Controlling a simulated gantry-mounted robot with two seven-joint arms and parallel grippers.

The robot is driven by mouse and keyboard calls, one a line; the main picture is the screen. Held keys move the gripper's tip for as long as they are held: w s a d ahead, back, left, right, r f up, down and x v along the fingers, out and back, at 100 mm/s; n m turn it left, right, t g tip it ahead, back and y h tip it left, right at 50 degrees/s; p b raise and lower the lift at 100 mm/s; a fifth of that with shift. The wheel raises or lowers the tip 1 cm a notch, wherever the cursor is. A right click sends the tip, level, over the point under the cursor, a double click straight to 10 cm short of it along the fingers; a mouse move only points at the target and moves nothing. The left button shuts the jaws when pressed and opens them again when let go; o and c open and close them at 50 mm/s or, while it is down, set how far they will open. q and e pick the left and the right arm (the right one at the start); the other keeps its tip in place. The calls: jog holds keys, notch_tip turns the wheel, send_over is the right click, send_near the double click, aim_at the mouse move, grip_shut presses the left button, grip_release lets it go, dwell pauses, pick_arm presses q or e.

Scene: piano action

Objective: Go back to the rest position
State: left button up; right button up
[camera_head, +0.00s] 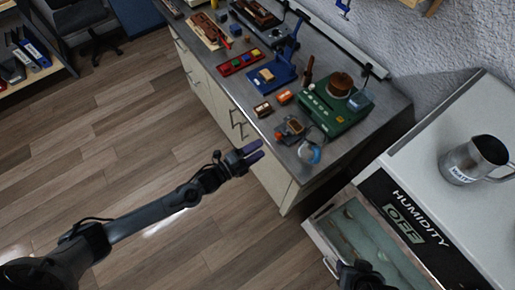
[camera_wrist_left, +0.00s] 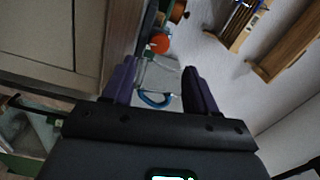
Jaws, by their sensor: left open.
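My left gripper (camera_head: 249,156) reaches in from the left in the head view. Its purple fingers are open and empty, over the floor beside the front edge of the workbench (camera_head: 225,93). In the left wrist view the two purple fingers of my left gripper (camera_wrist_left: 160,88) stand apart, with a blue-rimmed clear object (camera_wrist_left: 155,99) seen in the gap beyond them. A dark part at the bottom of the head view may belong to my right arm, but its gripper fingers do not show.
The bench holds a green machine (camera_head: 335,108), a blue stand (camera_head: 282,72) and a red tray (camera_head: 240,62). At right, a metal jug (camera_head: 474,160) stands on a white cabinet marked HUMIDITY OFF, near an open drawer (camera_head: 318,240). The wooden floor at left is clear.

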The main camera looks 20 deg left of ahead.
pick_arm(q)
jog(key=shift+d, duration=0.1)
jog(key=s+d+f+n+y, duration=0.1)
jog(key=s+d+n+y, duration=0.1)
jog(key=s+d+n, duration=0.45)
jog(key=s+a+r+n+g+y, duration=0.35)
jog(key=s+a+n+g, duration=0.3)
jog(key=s, duration=0.25)
jog(key=s+a+r+n+g+y, duration=0.2)
jog(key=s+a+n+g+y, duration=0.3)
jog(key=s+n, duration=0.35)
notch_tip(320, 180, up, 24)
jog(key=a+p, duration=0.1)
jog(key=p, duration=2.3)
jog(key=shift+s+f+m+h, duration=0.15)
jog(key=shift+f+m+h, duration=0.05)
jog(key=shift+m+h, duration=0.25)
